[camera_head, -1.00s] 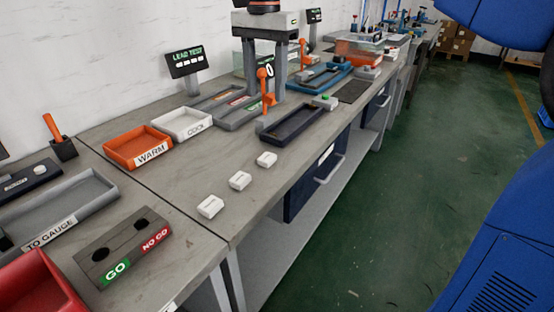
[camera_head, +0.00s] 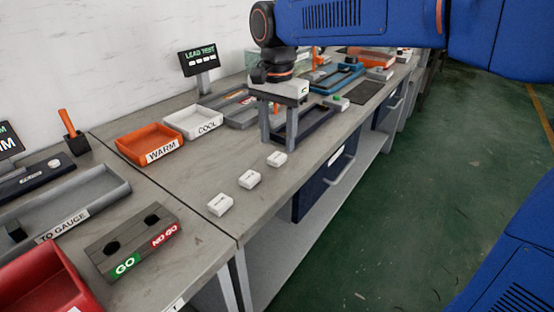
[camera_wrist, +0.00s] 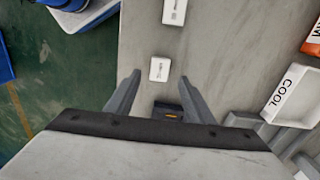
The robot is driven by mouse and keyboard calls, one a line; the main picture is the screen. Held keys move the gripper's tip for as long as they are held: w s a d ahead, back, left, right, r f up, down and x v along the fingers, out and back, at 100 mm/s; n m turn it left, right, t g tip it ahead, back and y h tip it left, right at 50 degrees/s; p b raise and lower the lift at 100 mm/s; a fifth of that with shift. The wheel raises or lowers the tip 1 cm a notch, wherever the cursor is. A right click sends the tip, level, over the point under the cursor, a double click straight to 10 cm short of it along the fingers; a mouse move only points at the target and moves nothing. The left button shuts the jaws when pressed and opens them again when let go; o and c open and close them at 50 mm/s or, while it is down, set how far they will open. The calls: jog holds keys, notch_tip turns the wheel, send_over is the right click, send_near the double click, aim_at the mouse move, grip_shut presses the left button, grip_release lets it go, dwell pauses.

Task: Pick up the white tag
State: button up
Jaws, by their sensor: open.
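Three small white tags lie in a row on the grey bench: a near one (camera_head: 220,204), a middle one (camera_head: 249,179) and a far one (camera_head: 277,159). In the wrist view two show, one (camera_wrist: 158,69) just ahead of the fingertips and another (camera_wrist: 174,12) at the top edge. Their dark markings are too small to read. My gripper (camera_head: 279,146) points down with its fingers apart, above and just behind the far tag in the head view. In the wrist view my gripper (camera_wrist: 160,77) has nothing held between its fingers.
An orange WARM tray (camera_head: 122,147) and a white COOL tray (camera_head: 168,122) stand left of my gripper. A dark tray (camera_head: 325,118) lies behind it. A GO/NO GO block (camera_head: 108,240) is at the front. Bench around the tags is clear.

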aim_at(277, 156)
notch_tip(277, 156, down, 4)
jog(key=shift+s+f, duration=0.1)
jog(key=shift+s, duration=0.05)
jog(key=c, duration=1.1)
notch_tip(277, 156, up, 10)
